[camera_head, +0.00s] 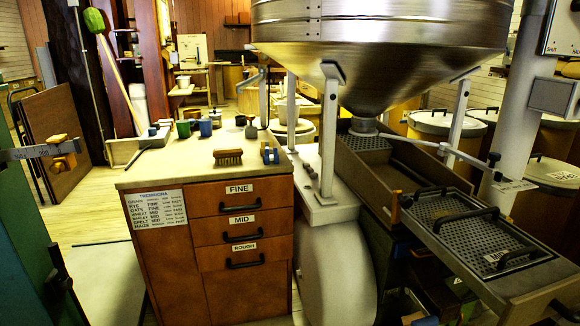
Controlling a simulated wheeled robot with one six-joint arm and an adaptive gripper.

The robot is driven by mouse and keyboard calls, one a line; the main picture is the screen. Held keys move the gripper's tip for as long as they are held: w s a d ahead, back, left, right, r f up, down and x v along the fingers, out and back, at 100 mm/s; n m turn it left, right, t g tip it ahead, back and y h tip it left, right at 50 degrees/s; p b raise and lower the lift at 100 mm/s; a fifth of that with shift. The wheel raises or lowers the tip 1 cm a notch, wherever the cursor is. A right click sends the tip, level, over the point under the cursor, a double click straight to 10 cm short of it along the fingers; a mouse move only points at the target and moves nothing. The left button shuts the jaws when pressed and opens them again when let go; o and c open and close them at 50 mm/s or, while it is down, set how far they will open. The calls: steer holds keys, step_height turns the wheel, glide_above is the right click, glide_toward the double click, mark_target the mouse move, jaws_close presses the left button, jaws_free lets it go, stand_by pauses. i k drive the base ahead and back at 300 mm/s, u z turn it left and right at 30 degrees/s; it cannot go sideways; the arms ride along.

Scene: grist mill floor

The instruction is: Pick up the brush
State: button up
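A brush (228,157) with a brown back and dark bristles lies on the pale top of a wooden drawer cabinet (207,171). It sits near the front edge of the top, above the drawer marked FINE, with its bristles facing the front. Nothing covers it. My gripper is not in view, so its state and its distance from the brush do not show.
Blue clamp-like pieces (270,155) stand right of the brush. Several small cups (205,127) stand behind it. A large metal hopper (375,40) overhangs the right side. A perforated tray (480,238) is at lower right.

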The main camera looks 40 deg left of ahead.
mark_target(234, 154)
steer(key=u, duration=2.15)
